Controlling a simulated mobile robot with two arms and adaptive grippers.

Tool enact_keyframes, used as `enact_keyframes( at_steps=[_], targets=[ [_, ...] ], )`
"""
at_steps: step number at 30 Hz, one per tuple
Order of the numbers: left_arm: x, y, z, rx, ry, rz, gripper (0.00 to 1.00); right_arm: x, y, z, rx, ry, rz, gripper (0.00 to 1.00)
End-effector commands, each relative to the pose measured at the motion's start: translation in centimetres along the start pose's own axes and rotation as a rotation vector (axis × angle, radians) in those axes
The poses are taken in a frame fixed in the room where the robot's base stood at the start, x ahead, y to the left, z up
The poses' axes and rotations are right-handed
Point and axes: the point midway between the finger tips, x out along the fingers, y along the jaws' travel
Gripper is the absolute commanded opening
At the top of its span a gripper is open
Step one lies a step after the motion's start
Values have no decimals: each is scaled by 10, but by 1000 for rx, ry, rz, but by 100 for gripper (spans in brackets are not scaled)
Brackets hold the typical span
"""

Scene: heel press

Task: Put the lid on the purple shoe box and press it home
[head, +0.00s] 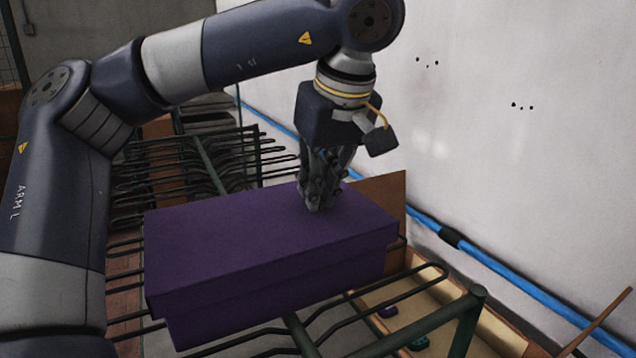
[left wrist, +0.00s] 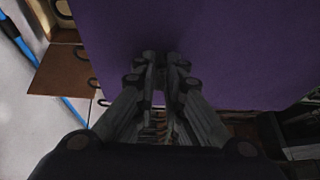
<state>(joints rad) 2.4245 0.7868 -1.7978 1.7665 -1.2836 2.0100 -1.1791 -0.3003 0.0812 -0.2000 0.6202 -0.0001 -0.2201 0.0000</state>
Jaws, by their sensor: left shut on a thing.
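The purple lid (head: 250,240) lies over the top of the purple shoe box (head: 270,313), and its rim overhangs the box wall below. I cannot tell whether it is fully seated. My left gripper (head: 318,206) points down at the far part of the lid, right of the middle, with its fingers shut. In the left wrist view the left gripper's fingertips (left wrist: 161,58) are close together against the purple lid (left wrist: 230,50). Their exact contact with the lid is hidden. My right gripper is out of view.
The box rests on a rack of dark metal bars (head: 345,322). A cardboard tray (head: 440,290) with small items lies below at the right. A white wall (head: 500,150) with a blue pipe (head: 490,262) runs behind. More rack bars (head: 240,155) stand behind the box.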

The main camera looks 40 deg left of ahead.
Motion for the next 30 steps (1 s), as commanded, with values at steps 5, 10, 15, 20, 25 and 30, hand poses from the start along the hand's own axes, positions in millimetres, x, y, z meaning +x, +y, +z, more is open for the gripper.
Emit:
enact_keyframes(
  at_steps=[5,10,15,20,25,30],
  targets=[
    [0,0,0,1,-1,-1,0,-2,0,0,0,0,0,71],
    [1,0,1,2,-1,-2,0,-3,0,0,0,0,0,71],
    [2,0,1,3,-2,-3,0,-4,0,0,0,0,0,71],
    [3,0,2,3,-2,-4,0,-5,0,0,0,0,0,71],
    [3,0,2,3,-3,-5,0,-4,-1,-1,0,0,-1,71],
    [4,0,2,3,-3,-6,28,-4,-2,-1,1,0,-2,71]
  ],
)
